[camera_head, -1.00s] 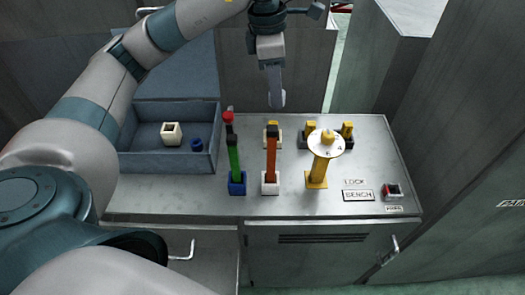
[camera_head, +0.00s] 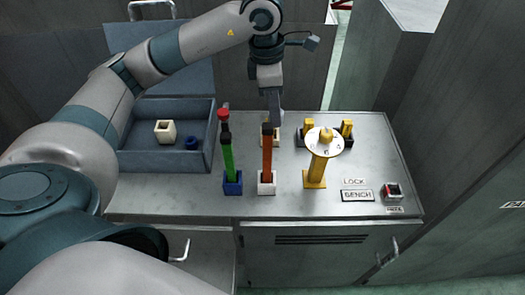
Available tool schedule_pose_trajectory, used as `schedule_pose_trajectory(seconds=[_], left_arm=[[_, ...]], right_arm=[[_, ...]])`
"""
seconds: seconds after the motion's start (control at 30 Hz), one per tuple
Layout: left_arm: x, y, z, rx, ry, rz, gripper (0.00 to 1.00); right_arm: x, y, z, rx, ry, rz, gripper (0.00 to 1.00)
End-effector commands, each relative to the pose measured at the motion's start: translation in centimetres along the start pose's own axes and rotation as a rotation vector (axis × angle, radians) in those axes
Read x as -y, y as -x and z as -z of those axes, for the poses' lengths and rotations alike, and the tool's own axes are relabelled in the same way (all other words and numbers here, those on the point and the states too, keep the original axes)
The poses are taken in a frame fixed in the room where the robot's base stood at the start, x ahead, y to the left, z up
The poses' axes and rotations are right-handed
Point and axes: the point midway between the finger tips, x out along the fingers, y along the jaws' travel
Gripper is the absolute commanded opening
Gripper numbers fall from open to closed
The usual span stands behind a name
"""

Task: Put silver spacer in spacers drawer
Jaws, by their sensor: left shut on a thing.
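My left gripper (camera_head: 274,112) reaches in over the back middle of the bench, pointing down. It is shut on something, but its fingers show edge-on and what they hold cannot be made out. Its tips are just behind the black top of an orange upright bar (camera_head: 267,155), close above a small pale block with a yellow top (camera_head: 275,137), partly hidden by the bar. I cannot tell whether they touch. No silver spacer can be clearly made out. The cabinet front below shows a handle (camera_head: 183,251) at the left; no spacers label is readable. My right gripper is not in view.
A blue-grey bin (camera_head: 140,161) at left holds a cream block (camera_head: 165,131) and a blue ring (camera_head: 192,143).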

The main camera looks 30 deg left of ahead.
Motion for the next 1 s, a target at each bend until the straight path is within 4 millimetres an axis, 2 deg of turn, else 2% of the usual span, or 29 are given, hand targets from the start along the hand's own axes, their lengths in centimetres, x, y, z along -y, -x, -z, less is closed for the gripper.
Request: schedule_pose_trajectory(seconds=[0.17, 0.5, 0.63, 0.8, 1.0], left_arm=[[0.1, -2.3, 0.4, -0.004, 0.001, 0.005, 0.00], [0.2, -9.5, 1.3, -0.005, 0.000, 0.005, 0.00], [0.1, -11.8, 1.5, -0.002, 0.001, 0.004, 0.00], [0.1, -13.2, 1.6, 0.000, 0.000, 0.002, 0.00], [0.0, -13.4, 1.6, 0.000, 0.000, 0.001, 0.00]], right_arm=[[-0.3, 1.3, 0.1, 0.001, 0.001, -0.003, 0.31], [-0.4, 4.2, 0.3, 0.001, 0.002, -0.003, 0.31], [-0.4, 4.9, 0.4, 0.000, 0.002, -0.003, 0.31], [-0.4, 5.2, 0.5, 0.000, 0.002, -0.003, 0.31], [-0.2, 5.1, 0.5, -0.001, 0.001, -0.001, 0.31]])
